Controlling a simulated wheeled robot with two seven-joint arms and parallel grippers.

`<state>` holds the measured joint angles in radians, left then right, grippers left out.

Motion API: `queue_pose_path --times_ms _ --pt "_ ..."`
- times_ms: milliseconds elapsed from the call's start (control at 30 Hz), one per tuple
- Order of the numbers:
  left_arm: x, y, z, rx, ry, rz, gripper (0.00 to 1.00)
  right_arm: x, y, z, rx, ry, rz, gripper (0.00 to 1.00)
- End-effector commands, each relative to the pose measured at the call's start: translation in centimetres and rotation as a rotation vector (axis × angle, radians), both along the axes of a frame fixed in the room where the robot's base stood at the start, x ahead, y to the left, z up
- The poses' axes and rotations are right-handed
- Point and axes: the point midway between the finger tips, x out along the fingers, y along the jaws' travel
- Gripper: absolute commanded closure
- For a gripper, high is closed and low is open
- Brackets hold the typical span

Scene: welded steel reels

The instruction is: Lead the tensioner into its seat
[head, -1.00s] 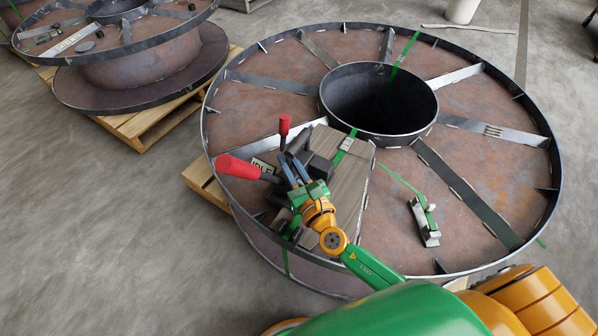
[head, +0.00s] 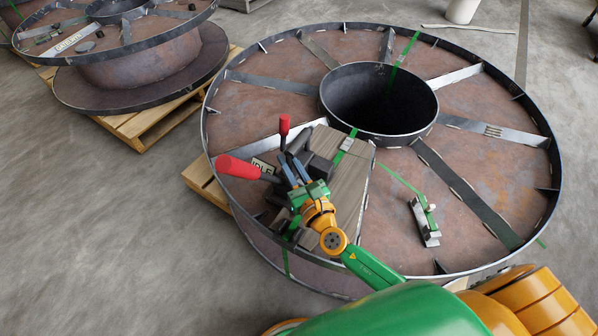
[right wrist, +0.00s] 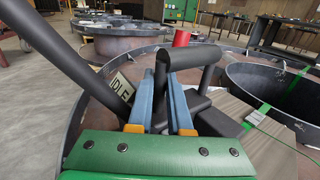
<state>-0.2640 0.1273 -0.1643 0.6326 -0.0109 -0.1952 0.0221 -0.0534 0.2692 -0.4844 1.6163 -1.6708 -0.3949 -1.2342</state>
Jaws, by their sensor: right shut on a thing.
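The tensioner (head: 320,168) is a dark tool with two red-ended levers, one upright and one pointing left. It sits over the wooden boards (head: 343,185) on the big steel reel. My right gripper (head: 291,164) comes from the front, its blue fingers shut on a black bar of the tool. In the right wrist view the fingers (right wrist: 172,92) stand close together against the black bar (right wrist: 190,58). The seat is hidden or cannot be made out behind the gripper and tool. My left gripper is not in view.
An IDLE sign (head: 262,167) stands beside the tool. Green strap (head: 398,180) runs to a small metal and green tool (head: 426,220) lying on the reel (head: 480,150). The reel has a raised rim, steel ribs and an open central hole (head: 378,98). A second reel (head: 140,60) stands at the upper left.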

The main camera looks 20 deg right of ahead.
Motion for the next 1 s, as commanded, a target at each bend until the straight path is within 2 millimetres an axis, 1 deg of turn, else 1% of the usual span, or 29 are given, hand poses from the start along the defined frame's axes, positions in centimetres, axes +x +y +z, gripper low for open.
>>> queue_pose_path --times_ms 33,267,467,567,667,767,867,933,1000 --pt "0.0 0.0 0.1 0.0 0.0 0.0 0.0 0.1 0.0 0.3 0.0 -0.006 -0.001 1.0" --pt "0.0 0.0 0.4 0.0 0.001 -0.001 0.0 0.1 0.0 0.6 0.001 -0.005 -0.001 1.0" --pt "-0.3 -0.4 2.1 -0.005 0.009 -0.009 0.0 0.1 0.0 2.8 0.002 -0.006 -0.002 1.0" --pt "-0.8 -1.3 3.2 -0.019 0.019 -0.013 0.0 -0.1 0.0 4.3 0.002 -0.006 -0.001 1.0" --pt "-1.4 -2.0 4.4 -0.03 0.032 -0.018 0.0 -1.4 -0.1 5.7 0.002 -0.005 -0.001 1.0" --pt "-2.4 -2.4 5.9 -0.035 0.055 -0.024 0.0 -2.9 -0.2 7.7 0.001 -0.004 0.0 1.0" --pt "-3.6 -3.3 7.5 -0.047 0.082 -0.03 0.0 -4.8 -0.4 9.9 0.001 -0.004 0.0 1.0" --pt "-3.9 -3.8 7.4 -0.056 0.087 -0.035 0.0 -6.6 -0.5 10.3 -0.001 -0.002 0.001 1.0" --pt "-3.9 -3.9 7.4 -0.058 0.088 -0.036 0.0 -8.5 -0.6 10.8 0.0 -0.001 0.0 1.0"
